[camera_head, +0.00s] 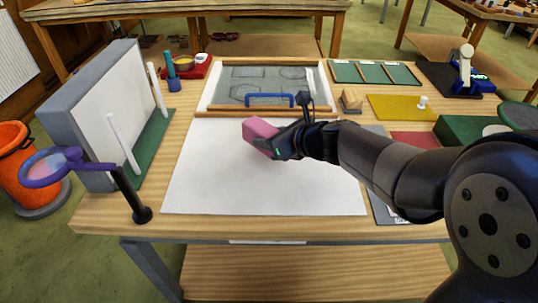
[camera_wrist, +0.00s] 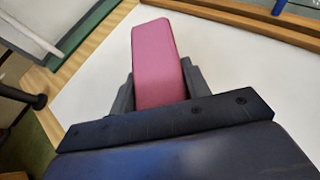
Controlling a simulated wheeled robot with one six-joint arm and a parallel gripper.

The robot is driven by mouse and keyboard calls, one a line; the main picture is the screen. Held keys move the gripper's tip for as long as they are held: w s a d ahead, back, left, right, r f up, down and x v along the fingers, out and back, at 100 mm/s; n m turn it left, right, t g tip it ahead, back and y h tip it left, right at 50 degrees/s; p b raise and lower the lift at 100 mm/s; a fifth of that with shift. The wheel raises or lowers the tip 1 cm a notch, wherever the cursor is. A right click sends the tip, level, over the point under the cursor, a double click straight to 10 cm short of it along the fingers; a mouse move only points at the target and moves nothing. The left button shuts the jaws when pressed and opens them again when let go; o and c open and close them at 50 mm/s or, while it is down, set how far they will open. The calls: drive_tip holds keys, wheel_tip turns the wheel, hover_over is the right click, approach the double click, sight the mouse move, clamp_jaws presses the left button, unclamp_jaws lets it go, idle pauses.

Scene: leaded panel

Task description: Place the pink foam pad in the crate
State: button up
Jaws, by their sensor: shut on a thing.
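The pink foam pad (camera_head: 259,133) is held in my gripper (camera_head: 276,143) above the white sheet (camera_head: 215,170) in the middle of the workbench. In the wrist view the pink pad (camera_wrist: 156,60) sticks out ahead, between the two dark fingers of my gripper (camera_wrist: 160,88), which are shut on its sides. The pad's near end is hidden by the gripper. Whether the pad touches the sheet is hard to tell. I cannot pick out a crate for certain in either view.
A grey upright board (camera_head: 85,120) and a purple-ringed magnifier (camera_head: 55,166) stand at left, beside an orange bucket (camera_head: 18,170). A framed leaded panel (camera_head: 235,83) with a blue handle (camera_head: 270,96) lies behind the sheet. A green box (camera_head: 462,130) sits at right. The sheet's left half is clear.

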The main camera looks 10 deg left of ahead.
drive_tip(key=shift+f+b, duration=0.75)
drive_tip(key=shift+f, duration=1.15)
drive_tip(key=shift+f, duration=0.2)
drive_tip(key=o, duration=1)
drive_tip(key=shift+r, duration=0.15)
